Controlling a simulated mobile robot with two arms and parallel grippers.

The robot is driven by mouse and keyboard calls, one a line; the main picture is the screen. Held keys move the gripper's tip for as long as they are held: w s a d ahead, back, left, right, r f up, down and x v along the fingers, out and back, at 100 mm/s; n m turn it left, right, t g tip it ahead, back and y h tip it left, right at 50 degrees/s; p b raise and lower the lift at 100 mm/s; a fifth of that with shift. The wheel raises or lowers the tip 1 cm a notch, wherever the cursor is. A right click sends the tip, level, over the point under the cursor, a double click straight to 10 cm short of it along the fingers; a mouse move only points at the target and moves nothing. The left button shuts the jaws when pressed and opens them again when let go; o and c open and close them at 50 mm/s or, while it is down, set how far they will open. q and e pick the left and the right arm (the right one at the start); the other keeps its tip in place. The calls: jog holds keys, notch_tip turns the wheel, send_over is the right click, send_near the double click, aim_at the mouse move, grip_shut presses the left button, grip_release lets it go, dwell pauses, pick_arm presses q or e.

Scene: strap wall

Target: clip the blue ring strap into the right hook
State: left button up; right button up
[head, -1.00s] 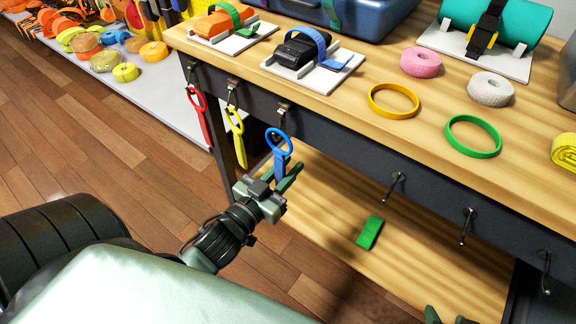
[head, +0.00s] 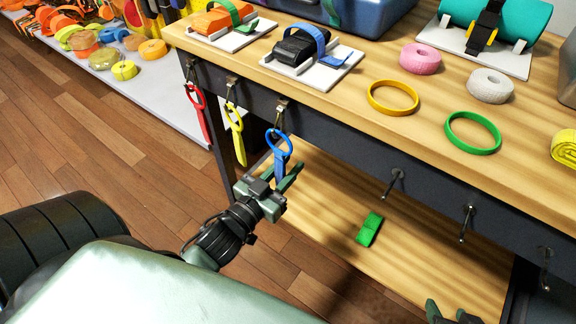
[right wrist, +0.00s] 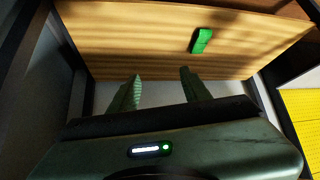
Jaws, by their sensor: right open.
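The blue ring strap (head: 278,143) hangs by its ring from a clip at the left part of the table's front edge, its tail pointing down. My left gripper (head: 282,176) is at the tail, with its fingers beside it; whether they press on it is unclear. Three empty metal hooks hang along the front edge farther right; the right hook (head: 545,268) is the one nearest the right picture edge. My right gripper (head: 450,310) shows only partly at the bottom of the head view. In the right wrist view it (right wrist: 161,86) is open and empty.
A red strap (head: 199,112) and a yellow strap (head: 235,132) hang left of the blue one. A green block (head: 370,229) lies on the lower shelf (head: 335,215), also seen in the right wrist view (right wrist: 202,40). Rings and rolls lie on the tabletop.

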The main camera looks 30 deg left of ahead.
pick_arm(q)
jog(key=o, duration=0.3)
jog(key=shift+o, duration=0.2)
jog(key=shift+s, duration=0.1)
jog(key=s, duration=0.5)
jog(key=s+p, duration=0.1)
jog(key=s, duration=0.1)
jog(key=shift+s+a, duration=0.25)
jog(key=shift+s, duration=0.05)
pick_arm(e)
jog(key=s+g, duration=0.1)
jog(key=s+d+f+g, duration=0.1)
jog(key=s, duration=0.1)
jog(key=s+f, duration=0.1)
jog(key=s, duration=0.1)
jog(key=shift+s+d+g+h, duration=0.1)
jog(key=shift+d+g+h, duration=0.2)
jog(key=shift+d+g, duration=0.1)
